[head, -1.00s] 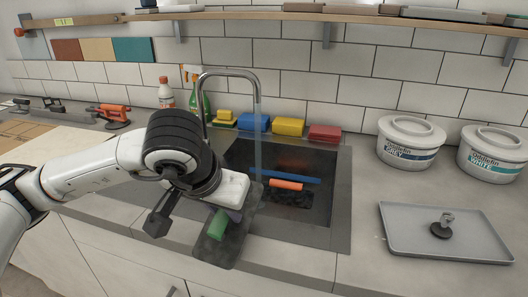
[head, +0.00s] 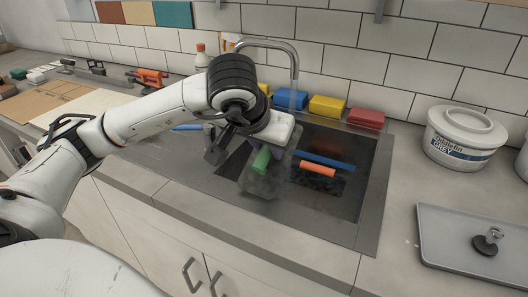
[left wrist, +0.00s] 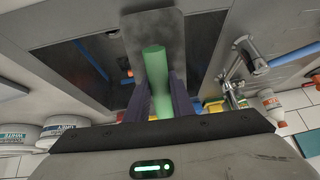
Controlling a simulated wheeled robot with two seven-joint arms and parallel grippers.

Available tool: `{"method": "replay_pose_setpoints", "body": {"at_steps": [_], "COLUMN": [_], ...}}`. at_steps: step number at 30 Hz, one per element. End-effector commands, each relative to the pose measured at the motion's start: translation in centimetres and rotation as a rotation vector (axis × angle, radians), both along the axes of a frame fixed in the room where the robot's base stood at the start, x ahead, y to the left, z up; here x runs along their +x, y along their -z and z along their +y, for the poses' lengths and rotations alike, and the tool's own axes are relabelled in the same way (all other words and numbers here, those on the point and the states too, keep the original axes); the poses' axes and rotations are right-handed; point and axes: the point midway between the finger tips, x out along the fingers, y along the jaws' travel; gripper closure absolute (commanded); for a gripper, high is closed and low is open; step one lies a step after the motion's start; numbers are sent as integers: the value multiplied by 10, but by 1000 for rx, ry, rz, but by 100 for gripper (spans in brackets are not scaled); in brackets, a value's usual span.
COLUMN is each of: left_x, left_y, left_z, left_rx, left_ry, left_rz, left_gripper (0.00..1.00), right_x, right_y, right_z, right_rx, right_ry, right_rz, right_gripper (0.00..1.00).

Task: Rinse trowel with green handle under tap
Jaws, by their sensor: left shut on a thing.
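My left gripper (head: 265,149) is shut on the green handle (head: 261,160) of a trowel. The trowel's grey plate (head: 262,184) hangs over the left part of the sink (head: 368,205), below the level of the tap's spout. In the left wrist view the green handle (left wrist: 155,70) lies between my two dark fingers, with the plate (left wrist: 152,24) beyond it. The curved metal tap (head: 270,44) stands behind my gripper. The trowel is left of and in front of the spout end; I cannot make out water on it. My right gripper is not in view.
A blue bar (head: 327,161) and an orange handle (head: 318,170) are in the sink, right of the trowel. Blue (head: 291,99), yellow (head: 327,106) and red (head: 366,118) blocks line its back edge. A tub (head: 462,138) and grey tray (head: 470,240) stand right.

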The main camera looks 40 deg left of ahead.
Motion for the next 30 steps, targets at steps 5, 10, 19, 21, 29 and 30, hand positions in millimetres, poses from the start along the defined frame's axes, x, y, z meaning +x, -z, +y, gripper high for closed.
{"method": "replay_pose_setpoints", "body": {"at_steps": [5,10,19,21,29,30], "left_x": [17,33,61,66,80,81], "left_y": [3,6,11,13,16,16], "left_z": [6,13,23,25,31,31], "left_rx": [-1,-1,-1,0,0,0], "left_ry": [-2,-2,-2,-3,-1,-1], "left_rz": [-2,-3,-4,-3,-3,-3], "left_gripper": [100,100,100,100,100,100], "right_x": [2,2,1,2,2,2], "right_y": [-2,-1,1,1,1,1], "right_z": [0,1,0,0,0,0], "right_rx": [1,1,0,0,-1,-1], "right_ry": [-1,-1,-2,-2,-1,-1], "right_rz": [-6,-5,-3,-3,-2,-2], "right_gripper": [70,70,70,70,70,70]}}
